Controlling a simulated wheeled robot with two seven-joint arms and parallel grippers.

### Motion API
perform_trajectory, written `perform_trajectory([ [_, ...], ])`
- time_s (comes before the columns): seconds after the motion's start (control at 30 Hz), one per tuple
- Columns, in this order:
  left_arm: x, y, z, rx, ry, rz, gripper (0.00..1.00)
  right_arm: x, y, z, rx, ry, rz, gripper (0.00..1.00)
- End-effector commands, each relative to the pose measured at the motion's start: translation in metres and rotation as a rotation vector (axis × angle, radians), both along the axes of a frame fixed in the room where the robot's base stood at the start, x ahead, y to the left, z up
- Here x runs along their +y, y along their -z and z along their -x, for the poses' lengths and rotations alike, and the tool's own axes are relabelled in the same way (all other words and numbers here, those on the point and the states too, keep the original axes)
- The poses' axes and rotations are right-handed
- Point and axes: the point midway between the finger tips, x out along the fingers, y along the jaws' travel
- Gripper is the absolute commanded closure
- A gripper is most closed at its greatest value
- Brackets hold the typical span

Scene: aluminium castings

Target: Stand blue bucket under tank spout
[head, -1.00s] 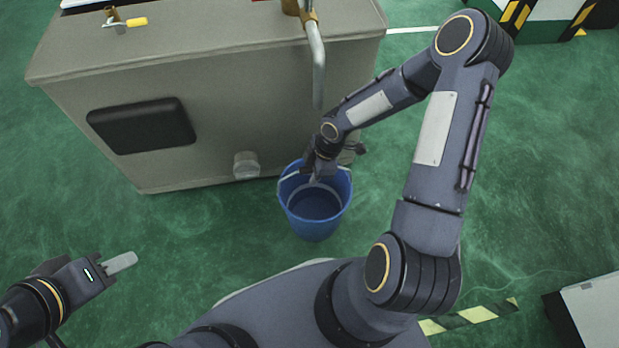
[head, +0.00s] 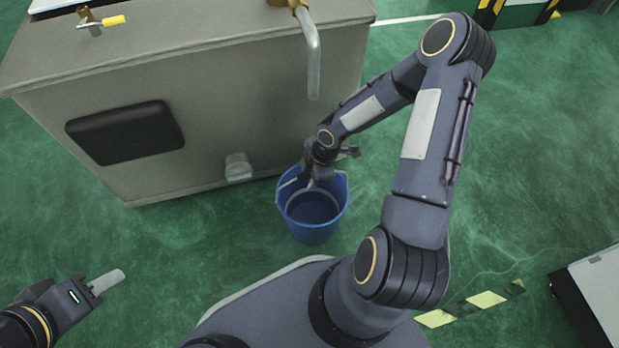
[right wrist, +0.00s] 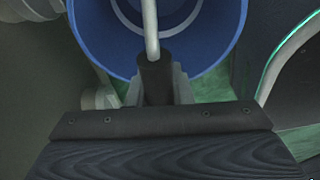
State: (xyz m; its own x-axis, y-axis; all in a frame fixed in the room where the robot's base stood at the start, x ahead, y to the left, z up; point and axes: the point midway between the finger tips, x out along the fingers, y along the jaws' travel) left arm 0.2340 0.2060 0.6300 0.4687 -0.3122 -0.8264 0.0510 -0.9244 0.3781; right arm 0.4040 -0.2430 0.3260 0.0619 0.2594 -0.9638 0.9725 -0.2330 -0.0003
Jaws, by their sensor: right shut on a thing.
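The blue bucket (head: 312,228) is upright in front of the grey tank (head: 230,115), near its lower right part. My right gripper (head: 316,183) is at the bucket's top and is shut on its handle. In the right wrist view the handle's dark grip (right wrist: 154,80) sits between the fingers, with the blue bucket (right wrist: 90,30) beyond. The tank's bent spout pipe (head: 313,60) hangs from its top right edge, above and behind the bucket. I cannot tell whether the bucket's base touches the floor. My left gripper (head: 104,282) is at lower left, away from everything; its finger gap is unclear.
A short round fitting (head: 238,167) sticks out low on the tank's front. A yellow-handled valve (head: 100,22) is on the tank's top. A pale box (head: 598,290) stands at right, near striped floor tape (head: 470,306). Green floor is open right of my arm.

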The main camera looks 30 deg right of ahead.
Motion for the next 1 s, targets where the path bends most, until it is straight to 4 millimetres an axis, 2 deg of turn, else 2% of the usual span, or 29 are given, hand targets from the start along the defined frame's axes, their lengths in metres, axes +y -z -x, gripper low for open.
perform_trajectory([
  [0.07,0.000,0.003,0.000,0.001,0.000,0.000,0.64,0.000,0.004,0.000,0.000,-0.001,0.000,1.00],
  [0.1,0.000,0.002,0.000,0.001,0.000,0.000,0.64,0.000,0.003,0.000,0.000,0.000,0.000,0.77],
  [0.23,0.000,0.002,0.000,0.001,0.000,0.000,0.64,0.000,0.003,0.000,0.001,0.000,0.000,0.60],
  [0.5,0.000,0.002,0.000,0.001,0.000,0.000,0.64,0.000,0.002,0.000,0.000,0.000,0.000,0.59],
  [0.63,0.000,-0.006,0.000,0.001,0.000,0.000,0.64,-0.001,-0.008,0.000,-0.001,0.002,0.000,0.59],
  [1.0,0.000,-0.050,0.000,0.000,0.000,0.000,0.64,-0.021,-0.083,0.005,-0.002,0.003,0.002,0.59],
])
